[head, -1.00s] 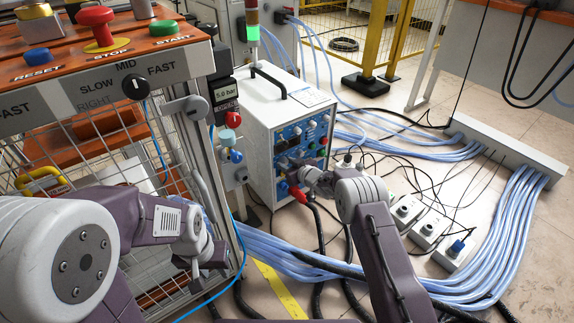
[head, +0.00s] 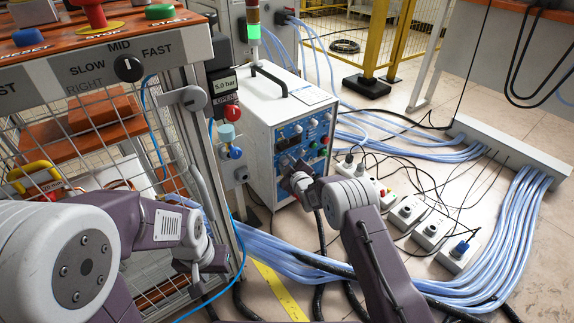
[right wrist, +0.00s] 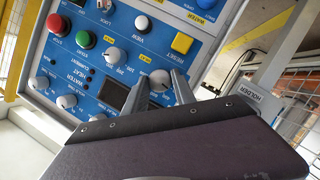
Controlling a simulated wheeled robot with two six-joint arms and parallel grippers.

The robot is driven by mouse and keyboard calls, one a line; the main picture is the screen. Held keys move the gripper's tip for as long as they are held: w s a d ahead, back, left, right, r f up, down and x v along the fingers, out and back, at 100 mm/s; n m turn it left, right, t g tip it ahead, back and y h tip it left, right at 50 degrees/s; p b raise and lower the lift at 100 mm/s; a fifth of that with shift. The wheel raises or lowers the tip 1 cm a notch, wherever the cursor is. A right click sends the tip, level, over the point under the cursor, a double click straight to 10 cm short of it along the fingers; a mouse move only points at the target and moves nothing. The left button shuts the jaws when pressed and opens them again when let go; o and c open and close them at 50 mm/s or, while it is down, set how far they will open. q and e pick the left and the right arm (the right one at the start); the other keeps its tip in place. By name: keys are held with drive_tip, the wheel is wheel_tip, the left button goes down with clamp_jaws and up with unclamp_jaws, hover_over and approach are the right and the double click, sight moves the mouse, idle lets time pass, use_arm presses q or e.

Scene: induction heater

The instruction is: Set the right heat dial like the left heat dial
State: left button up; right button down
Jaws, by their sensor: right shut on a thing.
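The heater's blue control panel (head: 304,135) faces my right arm, and its lower part is partly hidden in the head view. My right gripper (head: 294,172) is at the panel's lower left. In the right wrist view the panel looks turned nearly upside down, and my right gripper (right wrist: 163,86) is shut on a grey-white dial (right wrist: 159,78). A similar dial (right wrist: 112,57) is just beside it, untouched. Their labels are too small to tell which is which heat dial. My left gripper (head: 205,268) is by the cage at lower left, away from the panel; its jaw gap is unclear.
The panel also has a green button (right wrist: 86,40), a red button (right wrist: 58,23), a yellow square button (right wrist: 182,42) and a dark display (right wrist: 112,95). Thick cables (head: 300,262) cross the floor. Socket boxes (head: 430,230) stand right of my right arm. A wire cage stands at left.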

idle(0.3)
drive_tip(key=c, duration=1)
unclamp_jaws()
drive_tip(key=shift+c, duration=0.2)
